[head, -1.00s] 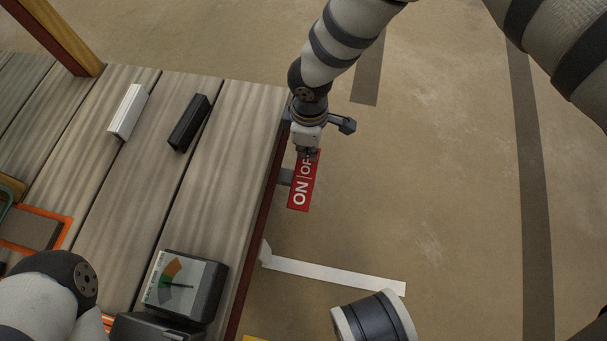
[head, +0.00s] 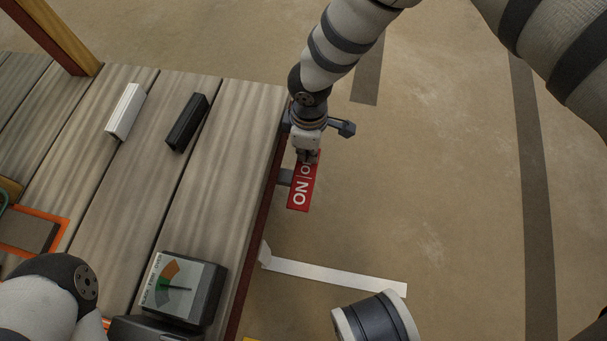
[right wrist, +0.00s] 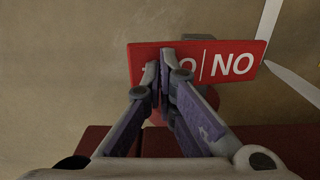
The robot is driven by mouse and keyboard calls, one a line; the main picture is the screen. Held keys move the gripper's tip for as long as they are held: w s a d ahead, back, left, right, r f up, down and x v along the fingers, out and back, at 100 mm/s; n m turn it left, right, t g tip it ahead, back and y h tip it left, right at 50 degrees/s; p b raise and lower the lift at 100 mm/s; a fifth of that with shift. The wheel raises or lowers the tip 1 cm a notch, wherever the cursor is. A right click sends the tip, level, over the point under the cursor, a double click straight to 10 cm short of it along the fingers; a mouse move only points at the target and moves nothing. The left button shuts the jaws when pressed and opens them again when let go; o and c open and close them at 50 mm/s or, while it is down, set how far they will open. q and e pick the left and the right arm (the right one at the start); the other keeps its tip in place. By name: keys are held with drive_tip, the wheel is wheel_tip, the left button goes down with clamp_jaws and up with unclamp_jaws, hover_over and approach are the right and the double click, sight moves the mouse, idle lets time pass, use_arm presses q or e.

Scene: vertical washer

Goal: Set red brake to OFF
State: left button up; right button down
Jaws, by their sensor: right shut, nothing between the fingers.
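The red brake plate (head: 302,190) hangs beside the right edge of the wooden deck, on a short grey mount. It carries white letters, with ON at its near end. It also shows in the right wrist view (right wrist: 225,63), where the lettering is upside down. My right gripper (head: 307,157) is shut and empty at the plate's far end and covers most of the OFF lettering. In the right wrist view, its fingertips (right wrist: 161,75) overlap the plate; I cannot tell whether they touch it. My left arm shows at the lower left, but its gripper is not clearly seen.
A white block (head: 125,111) and a black block (head: 187,122) stand on the wooden deck (head: 225,140). A gauge box (head: 185,288) sits near its front edge. A white bar (head: 335,276) sticks out to the right below the plate. The floor to the right is clear.

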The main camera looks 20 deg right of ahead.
drive_tip(key=shift+f, duration=0.5)
wheel_tip(320, 180, up, 7)
drive_tip(key=p, duration=0.4)
drive_tip(key=shift+r, duration=0.15)
idle(0.5)
